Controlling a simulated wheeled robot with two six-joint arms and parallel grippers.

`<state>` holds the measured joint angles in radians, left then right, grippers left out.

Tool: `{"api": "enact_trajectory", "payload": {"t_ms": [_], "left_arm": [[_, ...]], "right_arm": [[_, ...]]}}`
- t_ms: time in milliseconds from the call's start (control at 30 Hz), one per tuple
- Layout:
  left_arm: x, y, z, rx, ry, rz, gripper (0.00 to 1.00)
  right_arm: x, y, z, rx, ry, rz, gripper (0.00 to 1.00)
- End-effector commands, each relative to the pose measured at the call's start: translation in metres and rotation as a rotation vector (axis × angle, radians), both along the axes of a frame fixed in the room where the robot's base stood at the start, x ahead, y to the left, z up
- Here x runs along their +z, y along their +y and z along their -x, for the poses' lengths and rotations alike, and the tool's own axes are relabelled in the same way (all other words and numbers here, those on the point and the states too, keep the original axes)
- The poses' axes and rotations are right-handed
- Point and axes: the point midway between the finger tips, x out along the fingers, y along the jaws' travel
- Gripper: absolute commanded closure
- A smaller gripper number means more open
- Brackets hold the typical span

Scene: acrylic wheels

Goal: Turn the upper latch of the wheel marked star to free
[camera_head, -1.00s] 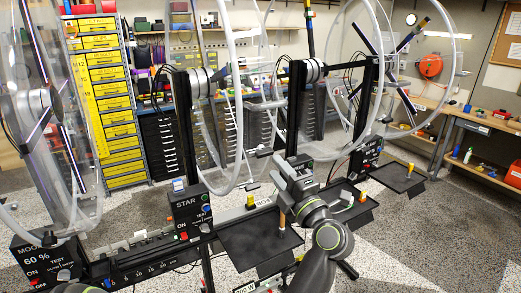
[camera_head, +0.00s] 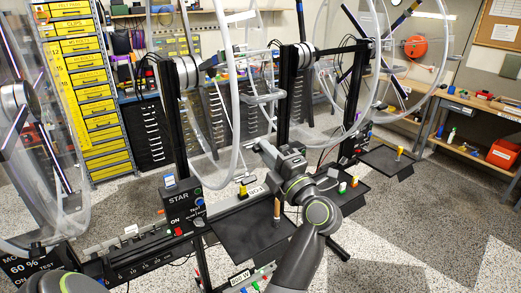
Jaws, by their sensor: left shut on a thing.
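The star wheel is a large clear wheel with a pale tubular rim (camera_head: 236,100), upright on a black post. Its black box marked STAR (camera_head: 183,200) stands below, with a red, a green and a blue button or lamp. A small pale piece, perhaps the lower latch (camera_head: 248,179), shows just below. The latch's exact angle cannot be made out.
Another clear wheel (camera_head: 440,75) stands at the right, and one more at the left edge. A workbench (camera_head: 480,115) is at the far right. The floor at lower right is clear.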

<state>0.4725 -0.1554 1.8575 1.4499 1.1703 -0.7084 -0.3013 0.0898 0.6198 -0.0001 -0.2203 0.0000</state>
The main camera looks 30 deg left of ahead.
Motion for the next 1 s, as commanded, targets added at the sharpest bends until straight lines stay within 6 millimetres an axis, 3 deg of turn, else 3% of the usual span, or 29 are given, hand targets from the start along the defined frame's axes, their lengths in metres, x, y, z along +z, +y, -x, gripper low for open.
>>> {"api": "enact_trajectory", "payload": {"t_ms": [233, 567, 1000], "left_arm": [[0.000, 0.001, 0.001, 0.000, -0.013, 0.002, 1.00], [-0.001, 0.001, 0.001, -0.048, -0.193, 0.076, 1.00], [0.002, 0.001, 0.001, -0.095, -0.365, 0.149, 1.00]], "right_arm": [[-0.002, 0.001, 0.000, -0.001, 0.000, -0.002, 0.64], [-0.024, 0.015, -0.002, -0.005, -0.002, -0.019, 0.64], [-0.039, 0.009, -0.002, -0.003, -0.003, -0.011, 0.64]]}}
